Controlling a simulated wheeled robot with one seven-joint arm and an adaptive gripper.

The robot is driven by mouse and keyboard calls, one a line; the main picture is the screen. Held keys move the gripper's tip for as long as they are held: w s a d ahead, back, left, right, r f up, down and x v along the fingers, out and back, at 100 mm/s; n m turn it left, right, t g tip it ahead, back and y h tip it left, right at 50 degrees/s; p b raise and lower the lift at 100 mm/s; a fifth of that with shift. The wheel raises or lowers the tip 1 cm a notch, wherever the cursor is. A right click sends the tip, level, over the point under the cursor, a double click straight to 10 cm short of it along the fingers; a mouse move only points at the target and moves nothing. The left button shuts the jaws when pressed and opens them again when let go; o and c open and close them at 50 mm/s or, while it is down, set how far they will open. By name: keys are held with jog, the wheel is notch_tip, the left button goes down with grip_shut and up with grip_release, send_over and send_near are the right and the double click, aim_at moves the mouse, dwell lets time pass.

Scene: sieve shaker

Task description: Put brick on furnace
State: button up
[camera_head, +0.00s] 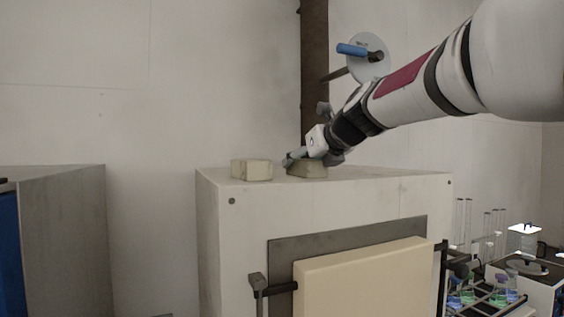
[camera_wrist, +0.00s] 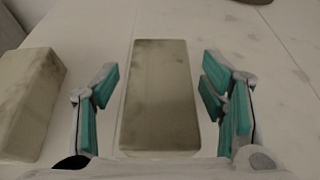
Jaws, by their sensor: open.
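The furnace (camera_head: 330,200) is a pale box with a cream door panel and a dark frame. Two pale bricks lie on its top. The left brick (camera_head: 252,170) lies clear of my gripper and shows at the left edge of the wrist view (camera_wrist: 28,100). The right brick (camera_head: 308,170) lies under my gripper (camera_head: 313,160). In the wrist view that brick (camera_wrist: 160,95) sits between my teal-padded fingers (camera_wrist: 163,100), with a gap on both sides. My gripper is open. The head view partly hides the right brick behind the fingers.
A grey cabinet (camera_head: 65,220) with a blue side stands at the left, across a gap. A dark vertical post (camera_head: 314,60) stands behind the furnace. At the lower right is a rack of glassware (camera_head: 480,296). The furnace top right of the bricks looks clear.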

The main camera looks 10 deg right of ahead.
jog(key=shift+r, duration=0.1)
jog(key=shift+s+r, duration=0.15)
jog(key=shift+s, duration=0.1)
jog(key=v, duration=1.1)
jog(key=s+a+f+n, duration=0.1)
jog(key=f+n, duration=0.1)
jog(key=s+a+f+n+g, duration=0.1)
jog(key=s+f+n, duration=0.1)
jog(key=s+a+f+n+g, duration=0.1)
jog(key=s+f+n, duration=0.1)
jog(key=shift+s+f+n, duration=0.15)
jog(key=shift+f+n, duration=0.05)
jog(key=shift+n, duration=0.2)
jog(key=s+f+n+g+h, duration=0.2)
jog(key=s+f+n+g, duration=0.3)
jog(key=s+f+n, duration=1.7)
jog(key=f+n, duration=0.1)
jog(key=n, duration=0.4)
jog(key=shift+f+g+h, duration=0.3)
jog(key=shift+f+g, duration=0.1)
jog(key=shift+d, duration=0.1)
